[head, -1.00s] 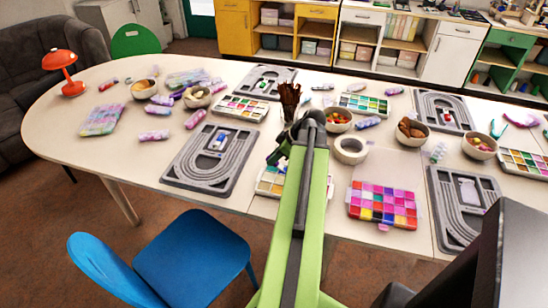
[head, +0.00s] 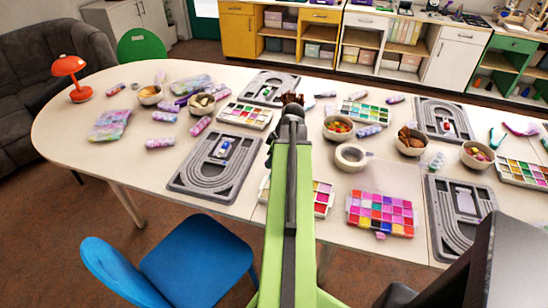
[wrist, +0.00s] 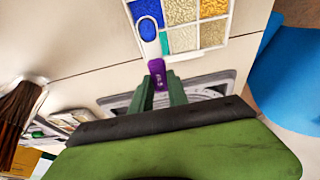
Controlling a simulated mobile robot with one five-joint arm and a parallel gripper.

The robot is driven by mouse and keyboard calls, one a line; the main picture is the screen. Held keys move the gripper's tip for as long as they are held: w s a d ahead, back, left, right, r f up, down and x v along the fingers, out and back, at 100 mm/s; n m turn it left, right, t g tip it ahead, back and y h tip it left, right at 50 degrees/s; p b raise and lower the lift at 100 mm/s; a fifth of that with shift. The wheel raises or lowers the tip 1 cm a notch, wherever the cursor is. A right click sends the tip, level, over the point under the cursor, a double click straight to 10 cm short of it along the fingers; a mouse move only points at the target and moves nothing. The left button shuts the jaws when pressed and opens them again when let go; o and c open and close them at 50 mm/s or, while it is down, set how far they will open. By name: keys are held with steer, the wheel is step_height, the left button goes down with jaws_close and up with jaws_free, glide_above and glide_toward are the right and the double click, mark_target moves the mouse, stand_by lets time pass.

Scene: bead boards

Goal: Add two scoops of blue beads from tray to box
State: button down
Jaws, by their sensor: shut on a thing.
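My gripper (wrist: 160,93) is shut on the purple handle of a scoop (wrist: 157,72) in the wrist view. The scoop's pale rounded bowl reaches over the white bead tray (wrist: 181,54), with blue inside its rim. Blue beads (wrist: 145,10) fill a compartment at the tray's top left, beside yellow and pale ones. In the head view the tray (head: 323,197) is partly hidden behind my arm, and the gripper is hidden too. A grey bead board (head: 190,178) lies left of the arm, with a small blue-and-white item in its middle. I cannot tell which thing is the box.
Brushes (wrist: 17,105) stand left in the wrist view. A blue chair (head: 190,262) stands at the table's near edge.

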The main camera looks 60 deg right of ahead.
steer(key=shift+w+r+g, duration=0.2)
steer(key=shift+w+g, duration=0.25)
steer(key=shift+g, duration=0.15)
steer(key=shift+w+a+r+g+h+p, duration=0.1)
steer(key=shift+w+r+g+h+p, duration=0.15)
steer(key=shift+g+p, duration=0.5)
steer(key=shift+s, duration=0.1)
